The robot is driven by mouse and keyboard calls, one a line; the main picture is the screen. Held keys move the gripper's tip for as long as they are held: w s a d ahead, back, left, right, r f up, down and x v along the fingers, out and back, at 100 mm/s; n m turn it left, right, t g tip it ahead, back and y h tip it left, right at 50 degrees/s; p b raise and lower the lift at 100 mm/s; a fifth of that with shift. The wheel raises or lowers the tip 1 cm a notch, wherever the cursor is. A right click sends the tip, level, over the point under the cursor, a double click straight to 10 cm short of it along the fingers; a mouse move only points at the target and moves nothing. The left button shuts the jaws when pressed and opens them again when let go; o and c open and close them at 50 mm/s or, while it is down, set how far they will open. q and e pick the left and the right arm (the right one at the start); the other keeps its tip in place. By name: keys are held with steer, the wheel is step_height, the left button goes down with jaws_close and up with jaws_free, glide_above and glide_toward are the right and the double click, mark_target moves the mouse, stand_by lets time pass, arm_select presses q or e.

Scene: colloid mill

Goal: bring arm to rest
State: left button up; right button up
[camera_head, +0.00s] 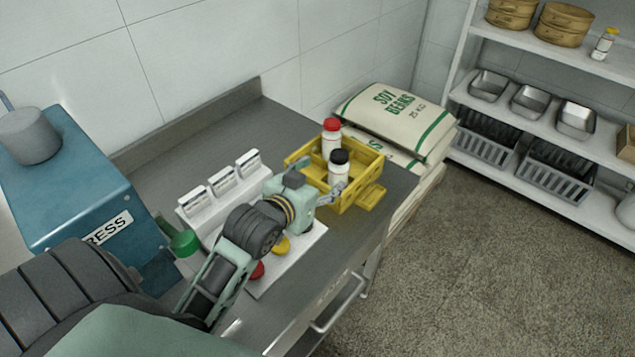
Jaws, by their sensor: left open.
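My left arm reaches in from the lower left over the grey worktop (170,165). My left gripper (336,191) is open, at the near left side of a yellow crate (366,193). Its fingers are small in view and lie close to the crate wall and the black-capped bottle; I cannot tell whether they touch. A white bottle with a black cap (339,172) and a white bottle with a red cap (331,139) stand upright in the crate. My right gripper is not in view.
A blue press (75,185) stands at the left. White card holders (222,182) and a white board (308,246) with coloured knobs, partly hidden by my arm, lie on the worktop. Soy bean sacks (397,115) are stacked beyond it. A shelf (530,65) stands right; the floor between is clear.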

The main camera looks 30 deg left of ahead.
arm_select(q)
steer(key=shift+s+r, duration=0.15)
steer(key=shift+s, duration=0.15)
steer(key=shift+r, duration=0.1)
